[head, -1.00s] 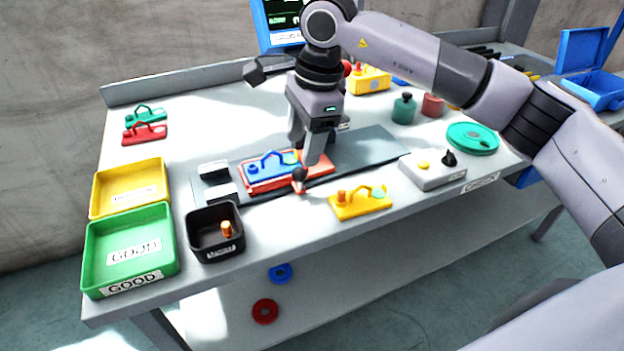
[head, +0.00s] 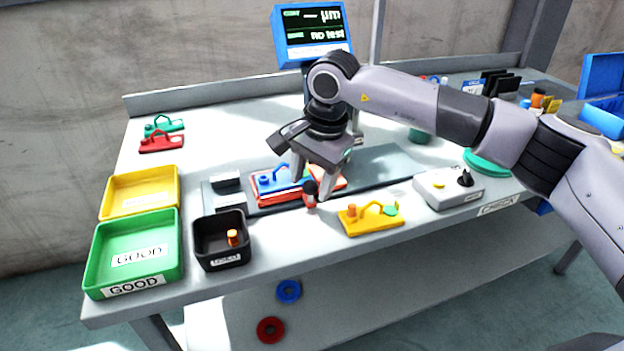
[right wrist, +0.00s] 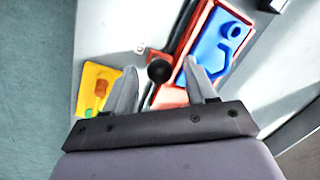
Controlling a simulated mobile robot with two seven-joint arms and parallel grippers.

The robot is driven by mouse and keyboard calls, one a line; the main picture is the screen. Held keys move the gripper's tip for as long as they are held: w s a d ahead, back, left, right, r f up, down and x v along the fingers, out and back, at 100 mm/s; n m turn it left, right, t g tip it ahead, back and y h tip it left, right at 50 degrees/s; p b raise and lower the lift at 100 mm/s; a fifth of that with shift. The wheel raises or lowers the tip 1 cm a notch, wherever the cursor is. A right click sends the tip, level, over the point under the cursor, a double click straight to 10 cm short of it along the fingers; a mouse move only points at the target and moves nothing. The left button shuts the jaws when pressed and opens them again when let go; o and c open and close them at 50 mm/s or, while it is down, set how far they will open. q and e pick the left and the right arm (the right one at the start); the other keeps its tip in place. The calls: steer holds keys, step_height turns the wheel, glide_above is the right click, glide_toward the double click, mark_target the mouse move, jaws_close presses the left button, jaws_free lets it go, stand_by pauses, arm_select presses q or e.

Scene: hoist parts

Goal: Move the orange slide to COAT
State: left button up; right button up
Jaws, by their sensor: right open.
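The orange slide (head: 279,199) sits on the grey rail plate (head: 386,163) and carries a blue part (head: 283,180). A black knob (head: 310,187) on an orange-red handle stands at its front side. My right gripper (head: 312,186) is open, with its fingers down around the knob. In the right wrist view the knob (right wrist: 160,71) lies between the two spread fingertips, with the slide (right wrist: 193,38) beyond. I cannot tell whether a finger touches it. No COAT marking is readable. My left gripper is not in view.
A yellow part (head: 370,219) lies just in front of the slide. A black bin (head: 221,240), green GOOD tray (head: 133,254) and yellow tray (head: 140,192) stand at left. A grey control box (head: 448,187) stands at right. The screen (head: 312,33) reads "no test".

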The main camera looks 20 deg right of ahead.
steer(key=shift+f, duration=0.25)
jaws_close()
steer(key=d, duration=0.8)
steer(key=shift+w+d, duration=0.2)
steer(key=shift+d, duration=0.2)
jaws_free()
step_height(320, 180, up, 7)
steer(key=s, duration=0.1)
steer(key=shift+d, duration=0.35)
steer(key=shift+s, duration=0.1)
